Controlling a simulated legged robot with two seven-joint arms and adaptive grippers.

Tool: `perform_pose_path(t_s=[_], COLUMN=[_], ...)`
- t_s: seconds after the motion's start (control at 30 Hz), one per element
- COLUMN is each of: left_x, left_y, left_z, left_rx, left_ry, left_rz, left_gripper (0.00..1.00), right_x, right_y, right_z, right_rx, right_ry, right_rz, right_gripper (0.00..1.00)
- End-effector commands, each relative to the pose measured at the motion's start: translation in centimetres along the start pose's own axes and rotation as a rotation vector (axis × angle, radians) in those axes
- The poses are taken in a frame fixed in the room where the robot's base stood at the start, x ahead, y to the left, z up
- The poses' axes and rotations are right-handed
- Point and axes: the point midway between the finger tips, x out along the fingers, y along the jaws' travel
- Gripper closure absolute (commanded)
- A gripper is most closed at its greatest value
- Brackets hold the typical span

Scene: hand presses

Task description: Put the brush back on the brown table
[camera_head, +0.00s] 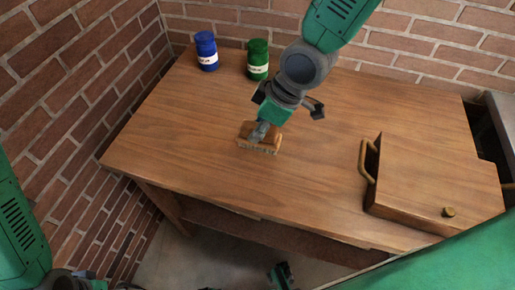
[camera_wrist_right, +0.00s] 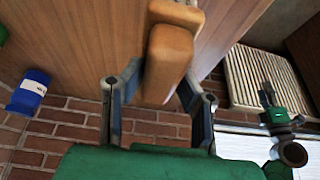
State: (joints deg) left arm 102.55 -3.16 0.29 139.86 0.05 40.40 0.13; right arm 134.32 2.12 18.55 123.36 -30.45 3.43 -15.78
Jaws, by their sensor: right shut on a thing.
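The brush (camera_head: 271,147), a light-brown wooden block with a bristled front edge, is at the middle of the brown table (camera_head: 200,120). My right gripper (camera_head: 262,131) reaches down from above and is shut on it. I cannot tell whether the brush touches the tabletop or hangs just above it. In the right wrist view the orange-brown brush (camera_wrist_right: 166,60) sits between the two fingers of my right gripper (camera_wrist_right: 158,88). My left gripper (camera_head: 282,275) shows small and dark at the bottom edge, below the table front; its fingers are not clear.
A blue can (camera_head: 206,50) and a green can (camera_head: 258,59) stand at the table's back left. A wooden box (camera_head: 435,180) with a curved handle (camera_head: 366,162) and a brass knob (camera_head: 448,212) occupies the right side. Brick walls close the back and left. The table's left half is mostly clear.

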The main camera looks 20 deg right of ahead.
Motion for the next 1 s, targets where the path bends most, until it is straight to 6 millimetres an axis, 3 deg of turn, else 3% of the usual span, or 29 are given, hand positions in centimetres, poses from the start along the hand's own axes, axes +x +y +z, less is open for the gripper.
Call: perform_pose_path(t_s=[0.1,0.33,0.5,0.8,0.83,0.87,1.0], left_x=[0.3,0.5,0.7,0.7,0.7,0.7,0.7], left_y=[0.0,0.0,0.0,0.0,0.0,0.0,0.0], left_z=[0.0,0.0,0.1,0.1,0.1,0.1,0.1], left_rx=[0.0,-0.001,-0.001,0.0,0.0,0.0,0.0], left_ry=[0.0,0.0,0.0,0.0,0.0,0.0,0.0], left_rz=[0.0,0.0,-0.001,0.0,0.0,0.0,0.0], left_gripper=[0.6,0.6,0.6,0.6,0.6,0.6,0.6], right_x=[2.1,3.8,6.0,6.2,6.3,6.3,6.3], right_y=[-0.2,-0.2,-0.1,0.1,0.0,0.0,-0.1], right_z=[0.6,1.2,2.3,2.6,2.5,2.5,2.4], right_rx=[-0.002,-0.001,0.0,0.001,0.001,0.001,0.0], right_ry=[-0.003,-0.003,-0.001,0.003,0.002,0.002,0.0], right_rz=[0.001,0.004,0.001,0.002,0.002,0.003,0.003], right_gripper=[1.0,1.0,1.0,1.0,0.65,0.55,0.51])
